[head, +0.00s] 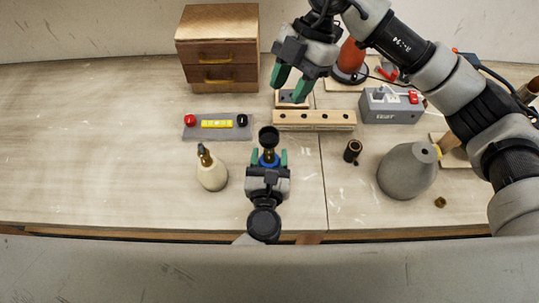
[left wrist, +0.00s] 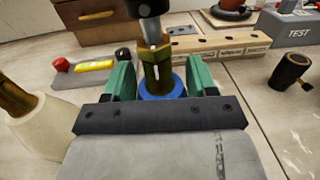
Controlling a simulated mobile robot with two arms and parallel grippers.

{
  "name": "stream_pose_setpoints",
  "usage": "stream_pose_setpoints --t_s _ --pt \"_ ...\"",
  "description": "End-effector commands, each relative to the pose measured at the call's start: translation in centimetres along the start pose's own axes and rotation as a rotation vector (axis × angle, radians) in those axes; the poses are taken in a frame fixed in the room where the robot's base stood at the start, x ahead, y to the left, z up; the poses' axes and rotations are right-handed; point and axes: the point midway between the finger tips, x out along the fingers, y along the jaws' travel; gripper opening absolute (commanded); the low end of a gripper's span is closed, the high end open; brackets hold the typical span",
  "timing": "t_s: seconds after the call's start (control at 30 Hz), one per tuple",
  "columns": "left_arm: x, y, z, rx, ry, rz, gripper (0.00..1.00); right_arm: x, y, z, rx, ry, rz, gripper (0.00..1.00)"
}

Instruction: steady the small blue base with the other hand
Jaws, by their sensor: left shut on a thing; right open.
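The small blue base (head: 268,165) stands upright near the front middle of the table; a brass socket part with a dark round top (head: 269,136) rises from it. In the left wrist view the blue base (left wrist: 163,92) sits between the green fingers, under the brass part (left wrist: 158,68) and a dark cylinder (left wrist: 148,8). My left gripper (head: 269,160) is shut on the blue base from the front. My right gripper (head: 291,82) is open and empty, above a small block with a grey top (head: 290,97) at the back.
A cream lamp body (head: 211,174) stands left of the base, a grey one (head: 405,171) at right. A black socket (head: 352,151) stands between. Behind are a grey terminal board (head: 217,133), a wooden holed rack (head: 314,120), a drawer box (head: 218,47) and a test box (head: 391,107). The left table is clear.

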Motion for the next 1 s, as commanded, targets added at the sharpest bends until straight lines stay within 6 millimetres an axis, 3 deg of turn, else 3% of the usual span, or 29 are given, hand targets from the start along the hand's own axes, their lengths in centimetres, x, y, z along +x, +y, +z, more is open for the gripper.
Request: stream_pose_setpoints --t_s 0.13,0.27,0.6,0.77,1.0 --pt "0.0 0.0 0.0 0.000 0.000 0.000 0.29 0.0 0.0 0.0 0.000 0.000 0.000 0.43" --pt "0.0 0.0 0.0 0.000 0.000 0.000 0.29 0.4 0.0 -0.3 -0.009 -0.031 -0.009 0.61" --pt "0.0 0.0 0.0 0.000 0.001 0.000 0.29 4.7 0.1 -3.2 -0.123 -0.446 -0.052 0.61" --pt "0.0 0.0 0.0 0.000 0.001 0.001 0.28 5.7 0.1 -3.2 -0.138 -0.509 -0.046 0.61" --pt "0.0 0.0 0.0 0.000 0.001 0.000 0.28 8.1 0.0 -1.8 -0.136 -0.508 -0.048 0.61"
